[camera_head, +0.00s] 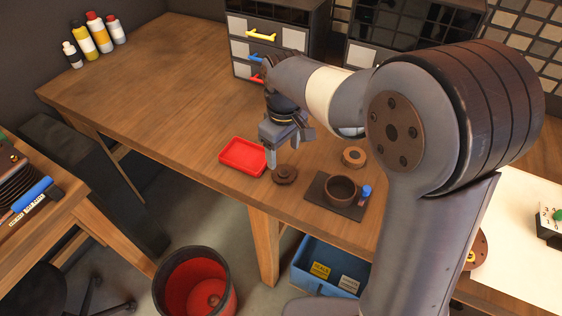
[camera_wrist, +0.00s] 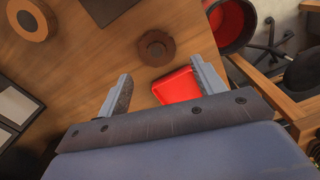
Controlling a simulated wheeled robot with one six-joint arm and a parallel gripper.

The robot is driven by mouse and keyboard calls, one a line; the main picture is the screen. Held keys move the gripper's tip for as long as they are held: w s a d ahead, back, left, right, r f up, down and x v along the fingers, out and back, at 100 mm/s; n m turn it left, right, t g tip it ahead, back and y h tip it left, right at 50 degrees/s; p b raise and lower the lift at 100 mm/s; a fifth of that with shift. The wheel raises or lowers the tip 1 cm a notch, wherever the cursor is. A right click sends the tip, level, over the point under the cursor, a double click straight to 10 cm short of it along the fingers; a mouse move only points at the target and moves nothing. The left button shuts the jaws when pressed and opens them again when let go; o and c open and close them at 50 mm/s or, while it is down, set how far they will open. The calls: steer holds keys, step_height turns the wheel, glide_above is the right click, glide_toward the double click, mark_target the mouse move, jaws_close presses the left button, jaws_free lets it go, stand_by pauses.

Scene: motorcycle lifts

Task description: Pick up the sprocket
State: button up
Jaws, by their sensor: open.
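The sprocket (camera_head: 285,174) looks like a dark brown toothed disc with a raised round hub. It lies flat on the wooden workbench near its front edge, just right of a red tray. In the wrist view the sprocket (camera_wrist: 157,48) is beyond the fingertips, roughly between their lines, and not touched. My gripper (camera_head: 283,155) is above and slightly behind it in the head view. In the wrist view my gripper (camera_wrist: 160,68) has its two fingers wide apart with nothing between them.
The red tray (camera_head: 243,156) lies close to the left of the sprocket. Drawer cabinets (camera_head: 272,30) stand behind. A red bin (camera_head: 194,284) is on the floor.

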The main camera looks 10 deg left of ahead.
mark_target(284, 172)
steer(key=shift+o, duration=1.4)
steer(key=f, duration=0.1)
steer(key=w+f, duration=0.1)
steer(key=shift+a+f, duration=0.2)
steer(key=shift+f, duration=0.1)
steer(key=shift+s+d+f, duration=0.15)
steer(key=shift+s+f, duration=0.1)
steer(key=shift+f, duration=0.25)
step_height(284, 172, down, 5)
steer(key=shift+w+d+p, duration=0.1)
steer(key=shift+d+p, duration=0.05)
steer(key=shift+p, duration=0.65)
steer(key=shift+c, duration=0.3)
steer(key=c, duration=1.1)
steer(key=shift+r, duration=0.1)
steer(key=shift+c, duration=0.2)
